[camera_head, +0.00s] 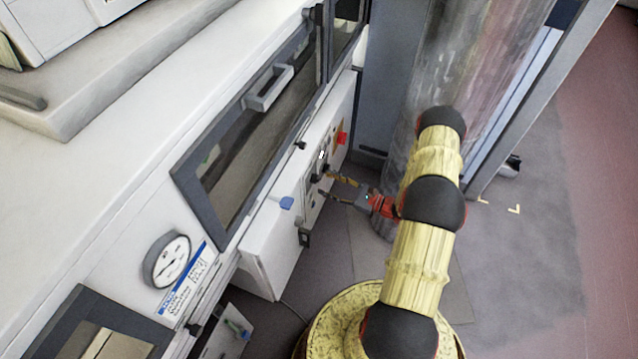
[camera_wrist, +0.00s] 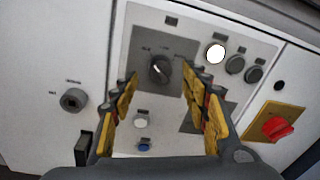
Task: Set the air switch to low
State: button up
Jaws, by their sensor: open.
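A round dark rotary switch (camera_wrist: 160,70) sits on a grey plate in the wrist view. It has small labels at its upper left and right, too small to read, so I cannot confirm that it is the air switch. A short pale mark on its face is tilted. My gripper (camera_wrist: 162,80) is open, its fingers in front of the panel, one on each side of this switch; no contact shows. In the head view my gripper (camera_head: 325,184) is close to the panel front, and the switch is hard to make out there.
A red knob on a yellow plate (camera_wrist: 278,129) is at the right. A white lamp (camera_wrist: 215,54) and dark knobs (camera_wrist: 235,65) are at upper right. A blue button (camera_wrist: 144,147) is below, another knob (camera_wrist: 73,99) left. A dark-framed door with a handle (camera_head: 268,88) is above the panel.

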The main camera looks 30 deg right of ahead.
aim_at(316, 182)
jog(key=shift+x, duration=1.7)
jog(key=shift+c, duration=0.6)
jog(key=shift+a, duration=0.1)
jog(key=c, duration=1)
jog(key=shift+c, duration=0.2)
jog(key=shift+s+a+m+g+p, duration=0.2)
jog(key=shift+m+p, duration=0.45)
jog(key=shift+m, duration=1.75)
jog(key=shift+w+d+m+g+p, duration=0.1)
jog(key=shift+m+g+p, duration=0.4)
jog(key=shift+m, duration=1.9)
jog(key=shift+s+a+f, duration=0.1)
jog(key=o, duration=1.2)
jog(key=shift+c, duration=0.2)
